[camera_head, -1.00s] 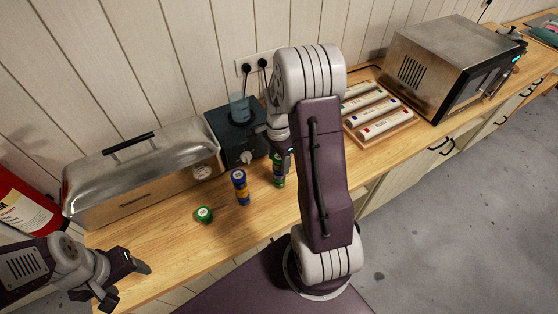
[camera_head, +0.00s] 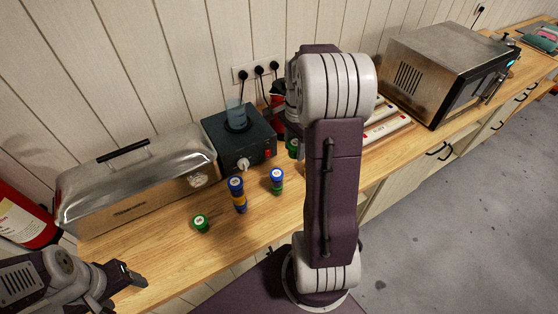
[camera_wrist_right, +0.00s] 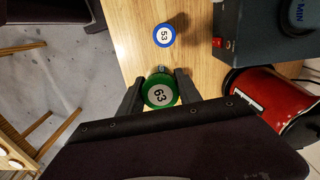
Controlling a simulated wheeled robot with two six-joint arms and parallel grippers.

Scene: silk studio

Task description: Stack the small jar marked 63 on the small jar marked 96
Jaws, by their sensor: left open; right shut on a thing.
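The green jar marked 63 (camera_wrist_right: 159,91) is between the fingers of my right gripper (camera_wrist_right: 161,76) in the right wrist view, and the gripper is shut on it. In the head view a green jar (camera_head: 292,148) shows at the left edge of my right arm, which hides most of that gripper. Another green-lidded jar (camera_head: 201,223) stands alone on the counter at the front left; its number is too small to read surely, so I cannot tell whether it is 96. My left gripper (camera_head: 124,290) is open and empty at the lower left.
A blue and yellow stack (camera_head: 238,194) and a blue-on-green stack (camera_head: 277,181) stand on the counter. The blue jar marked 53 (camera_wrist_right: 164,36) is beside my right gripper. A dark appliance (camera_head: 239,145), a red kettle-like object (camera_wrist_right: 265,105) and a steel bread bin (camera_head: 137,182) stand behind.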

